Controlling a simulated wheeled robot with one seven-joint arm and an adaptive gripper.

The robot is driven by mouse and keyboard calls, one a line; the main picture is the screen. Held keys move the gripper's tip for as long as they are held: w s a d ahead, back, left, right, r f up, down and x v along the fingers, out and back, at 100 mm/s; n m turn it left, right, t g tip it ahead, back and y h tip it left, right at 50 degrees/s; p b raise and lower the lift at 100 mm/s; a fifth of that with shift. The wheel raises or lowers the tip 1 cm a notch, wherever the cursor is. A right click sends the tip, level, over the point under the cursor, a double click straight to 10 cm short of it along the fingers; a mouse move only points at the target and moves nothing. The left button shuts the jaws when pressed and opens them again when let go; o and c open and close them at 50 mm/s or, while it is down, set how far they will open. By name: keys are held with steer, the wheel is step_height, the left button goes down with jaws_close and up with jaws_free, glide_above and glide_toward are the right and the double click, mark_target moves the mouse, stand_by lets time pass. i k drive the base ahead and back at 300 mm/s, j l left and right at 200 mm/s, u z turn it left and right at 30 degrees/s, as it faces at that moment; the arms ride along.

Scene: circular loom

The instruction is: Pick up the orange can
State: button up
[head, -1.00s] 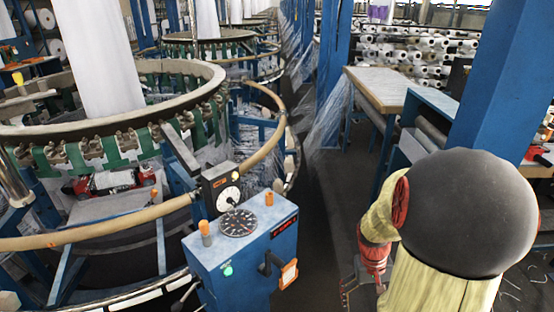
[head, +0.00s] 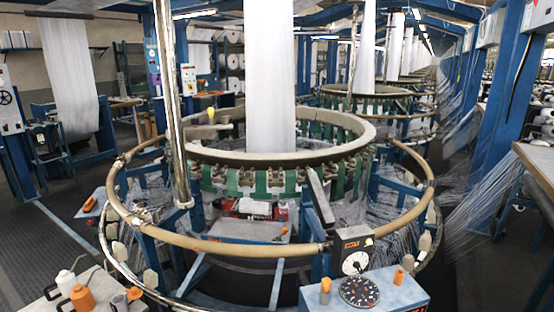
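In the head view, an orange object (head: 82,298) stands on a small table at the bottom left corner. It may be the orange can, but it is small and I cannot tell for sure. Two small orange pieces also show on the blue control box, one at its left (head: 325,287) and one at its right (head: 399,277); they look like knobs or lamps. My gripper is not in view.
The circular loom's tan ring (head: 235,249) fills the middle. The blue control box (head: 385,297) is at the bottom. Grey floor (head: 75,233) lies open at the left.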

mark_target(81, 296)
steer(key=u, duration=1.75)
steer(key=i+j, duration=0.3)
steer(key=i, duration=0.15)
steer(key=i+j, duration=0.25)
steer(key=i, duration=0.25)
steer(key=i+j, duration=0.3)
steer(key=i, duration=0.15)
steer(key=i+j, duration=0.25)
steer(key=i, duration=0.2)
steer(key=i+j, duration=0.3)
steer(key=i, duration=0.2)
